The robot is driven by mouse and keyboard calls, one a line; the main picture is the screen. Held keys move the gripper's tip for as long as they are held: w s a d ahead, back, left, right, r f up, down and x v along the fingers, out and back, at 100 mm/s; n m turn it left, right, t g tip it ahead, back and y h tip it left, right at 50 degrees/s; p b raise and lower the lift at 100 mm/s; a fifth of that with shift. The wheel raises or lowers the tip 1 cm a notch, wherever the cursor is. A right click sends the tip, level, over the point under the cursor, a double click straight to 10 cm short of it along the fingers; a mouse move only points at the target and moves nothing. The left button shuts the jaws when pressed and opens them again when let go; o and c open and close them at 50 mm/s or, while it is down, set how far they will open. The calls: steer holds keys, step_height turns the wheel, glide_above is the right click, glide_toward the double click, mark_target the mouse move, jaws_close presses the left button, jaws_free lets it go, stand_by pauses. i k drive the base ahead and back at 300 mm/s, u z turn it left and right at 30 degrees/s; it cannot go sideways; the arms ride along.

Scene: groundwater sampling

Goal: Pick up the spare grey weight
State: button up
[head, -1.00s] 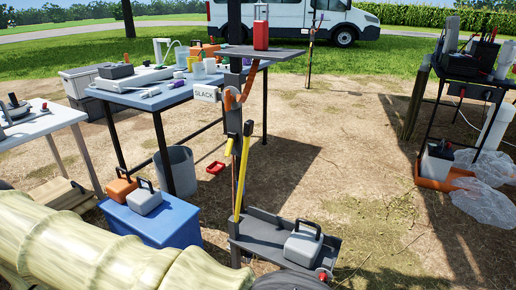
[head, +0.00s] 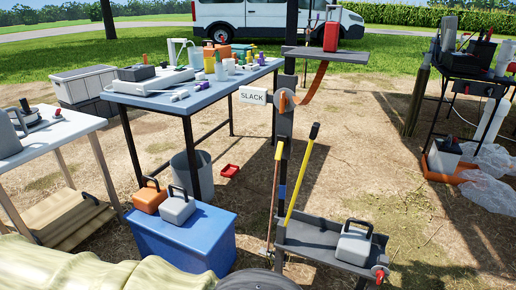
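Two grey weights with dark handles show in the head view. One grey weight (head: 178,209) stands on the blue box (head: 172,250), right beside an orange weight (head: 149,198). The other grey weight (head: 354,246) sits in the dark tray (head: 310,244) low on the post. The picture does not mark which one is the spare. My gripper is not in view, and neither grey weight is visibly held.
A post (head: 284,130) with a SLACK sign (head: 252,96) and a yellow-and-black lever (head: 299,178) stands right of the blue box. A grey bin (head: 203,172) is behind the box. A cluttered blue-topped table (head: 190,97) stands behind.

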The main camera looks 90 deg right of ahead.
mark_target(354, 244)
steer(key=i, duration=0.1)
steer(key=z, duration=3.75)
steer(key=i, duration=0.5)
steer(key=z, duration=1.65)
steer(key=k, duration=0.95)
steer(key=u, duration=1.4)
steer(key=i, duration=0.1)
steer(key=u, duration=0.25)
